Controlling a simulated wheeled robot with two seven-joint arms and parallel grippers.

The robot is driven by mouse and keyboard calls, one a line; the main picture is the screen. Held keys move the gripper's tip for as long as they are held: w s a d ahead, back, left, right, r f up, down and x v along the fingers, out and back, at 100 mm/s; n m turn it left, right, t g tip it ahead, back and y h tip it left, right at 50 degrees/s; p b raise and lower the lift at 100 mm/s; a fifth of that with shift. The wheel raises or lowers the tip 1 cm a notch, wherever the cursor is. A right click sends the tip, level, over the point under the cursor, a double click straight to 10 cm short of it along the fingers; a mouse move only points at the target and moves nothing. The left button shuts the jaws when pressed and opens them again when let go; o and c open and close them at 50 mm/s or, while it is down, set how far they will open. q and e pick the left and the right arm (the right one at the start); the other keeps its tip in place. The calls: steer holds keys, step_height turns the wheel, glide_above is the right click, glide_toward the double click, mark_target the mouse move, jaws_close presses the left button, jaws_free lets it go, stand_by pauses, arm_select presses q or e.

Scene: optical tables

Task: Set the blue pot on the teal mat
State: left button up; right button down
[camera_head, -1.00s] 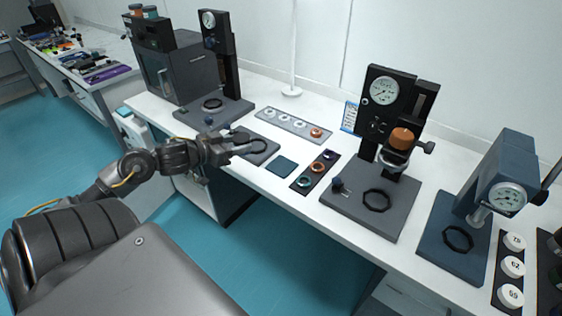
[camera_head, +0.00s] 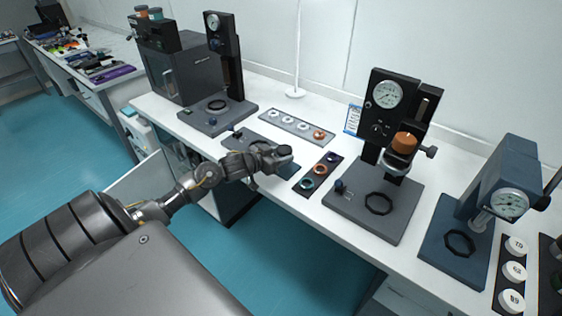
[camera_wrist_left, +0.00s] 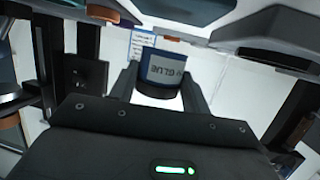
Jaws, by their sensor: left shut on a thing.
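In the head view my left gripper (camera_head: 276,155) reaches in over the bench and covers much of the small teal mat (camera_head: 290,170). The left wrist view shows my left gripper (camera_wrist_left: 160,88) shut on a blue pot (camera_wrist_left: 163,66) with "GLUE" lettering and a dark lower band. The pot sits between the two fingers. In the head view the pot (camera_head: 285,152) is a small dark shape at the fingertips, above or over the mat; I cannot tell whether it touches. My right gripper is not in view.
A dark strip with coloured rings (camera_head: 318,170) lies just right of the mat. A grey tray of rings (camera_head: 297,127) lies behind. A gauge stand (camera_head: 372,205) stands to the right and a dark plate (camera_head: 245,138) to the left.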

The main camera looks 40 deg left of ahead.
arm_select(q)
steer(key=shift+w+d+f, duration=0.1)
steer(key=shift+w+f, duration=0.15)
steer(key=shift+f+p, duration=0.45)
steer(key=shift+f, duration=1.1)
steer(key=shift+f, duration=0.1)
steer(key=o, duration=1)
steer(key=shift+s, duration=0.1)
steer(key=b+v, duration=0.1)
steer(key=v, duration=1.1)
